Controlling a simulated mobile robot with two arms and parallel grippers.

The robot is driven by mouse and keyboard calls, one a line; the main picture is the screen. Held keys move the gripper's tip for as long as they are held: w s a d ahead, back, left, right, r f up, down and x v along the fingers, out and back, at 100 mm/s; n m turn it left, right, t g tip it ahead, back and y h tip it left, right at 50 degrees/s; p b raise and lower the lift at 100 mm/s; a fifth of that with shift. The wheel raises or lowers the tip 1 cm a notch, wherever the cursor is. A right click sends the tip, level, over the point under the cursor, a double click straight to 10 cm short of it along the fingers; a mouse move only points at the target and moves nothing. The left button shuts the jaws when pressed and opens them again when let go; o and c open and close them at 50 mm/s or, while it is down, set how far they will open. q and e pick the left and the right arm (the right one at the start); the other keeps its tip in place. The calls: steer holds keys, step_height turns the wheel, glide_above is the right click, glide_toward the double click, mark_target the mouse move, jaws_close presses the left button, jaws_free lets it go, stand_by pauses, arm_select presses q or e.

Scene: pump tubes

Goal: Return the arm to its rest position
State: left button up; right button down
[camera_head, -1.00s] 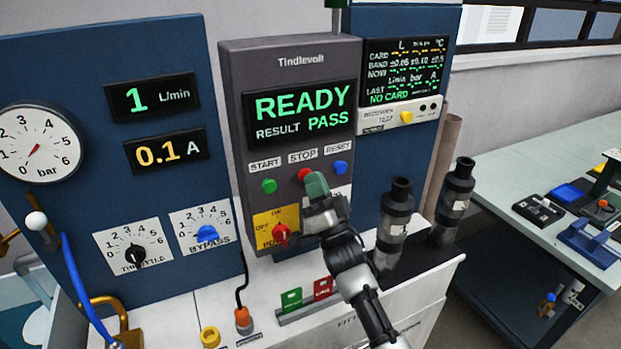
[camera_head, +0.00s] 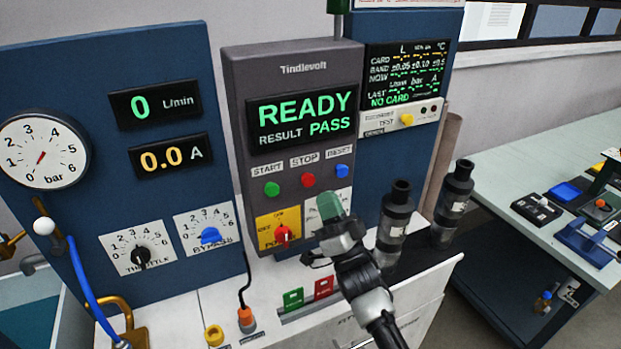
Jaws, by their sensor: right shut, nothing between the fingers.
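My right gripper (camera_head: 330,207) has green fingertips and is shut and empty. It is in front of the lower right part of the grey Tindlevolt control panel (camera_head: 238,100), below the blue RESET button (camera_head: 342,171) and right of the red power knob (camera_head: 283,235). It hides part of a white label. The panel screen (camera_head: 304,113) reads READY, RESULT PASS. The red STOP button (camera_head: 308,180) and green START button (camera_head: 272,188) are uncovered. My left gripper is not in view.
Two dark pump tubes (camera_head: 394,215) (camera_head: 453,205) stand right of my right arm. Green (camera_head: 293,299) and red (camera_head: 323,287) cards are in a holder below the panel. A blue hose (camera_head: 88,287) hangs at left. A side table (camera_head: 520,160) with tools stands at right.

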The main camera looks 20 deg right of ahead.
stand_by(0.7)
steer(key=s+a+f+n+g+h, duration=0.1)
steer(key=s+f+n+g+h, duration=0.1)
steer(key=s+f+g, duration=0.35)
steer(key=s+a+f+n+g+h, duration=0.1)
steer(key=s+f+g, duration=0.2)
steer(key=f+g, duration=0.55)
steer(key=s+a+f+n+g, duration=0.1)
steer(key=s+f+n+g, duration=0.3)
steer(key=s, duration=0.6)
steer(key=s+a+f+n+g, duration=0.15)
steer(key=s+g, duration=0.35)
steer(key=s, duration=0.5)
step_height(320, 180, down, 28)
steer(key=g+b, duration=0.1)
steer(key=g, duration=0.1)
steer(key=s+d+f, duration=0.1)
steer(key=s+f, duration=0.7)
steer(key=s+d+f+g+b, duration=0.1)
steer(key=s+d+f, duration=0.1)
steer(key=s+f, duration=0.7)
steer(key=shift+d+h, duration=0.25)
steer(key=shift+h, duration=0.15)
